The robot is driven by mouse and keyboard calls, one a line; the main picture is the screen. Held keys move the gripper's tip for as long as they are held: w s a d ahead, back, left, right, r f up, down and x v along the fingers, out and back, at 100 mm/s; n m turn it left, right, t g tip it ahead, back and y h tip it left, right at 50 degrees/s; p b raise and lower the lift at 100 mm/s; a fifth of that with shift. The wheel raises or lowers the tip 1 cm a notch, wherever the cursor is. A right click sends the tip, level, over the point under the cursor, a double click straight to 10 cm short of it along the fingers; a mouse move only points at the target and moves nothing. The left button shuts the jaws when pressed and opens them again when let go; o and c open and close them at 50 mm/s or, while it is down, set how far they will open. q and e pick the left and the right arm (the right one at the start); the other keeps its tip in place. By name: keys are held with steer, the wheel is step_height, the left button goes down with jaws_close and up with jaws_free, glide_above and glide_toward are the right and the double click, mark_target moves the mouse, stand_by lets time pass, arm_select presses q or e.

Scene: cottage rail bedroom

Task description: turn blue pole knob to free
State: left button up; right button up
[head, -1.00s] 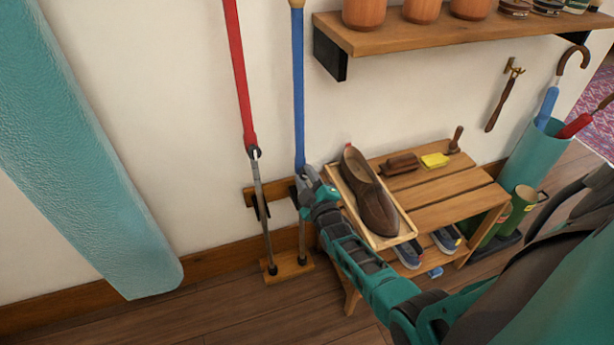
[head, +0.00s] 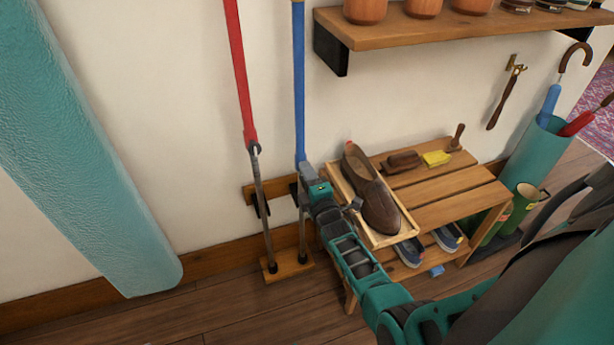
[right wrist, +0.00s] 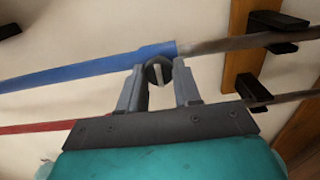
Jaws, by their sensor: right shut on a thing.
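The blue pole (head: 299,85) stands upright against the wall, with a grey lower shaft (head: 303,235) resting in a wooden foot rack. Its knob (right wrist: 158,71) shows in the right wrist view as a dark round collar with a pale bar, at the joint between the blue tube and the grey shaft. My right gripper (head: 305,172) is at this joint, its two fingers (right wrist: 159,88) shut on the knob from either side. In the head view the gripper hides the knob. My left gripper is not in view.
A red pole (head: 238,70) stands just left. A wooden bench (head: 440,211) with a shoe tray (head: 399,236) stands close right, under my right forearm. A shelf (head: 400,35) with pots is above. A long teal board (head: 90,150) is at the left.

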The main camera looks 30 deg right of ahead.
stand_by(0.5)
steer(key=o, duration=1.1)
steer(key=shift+c, duration=0.2)
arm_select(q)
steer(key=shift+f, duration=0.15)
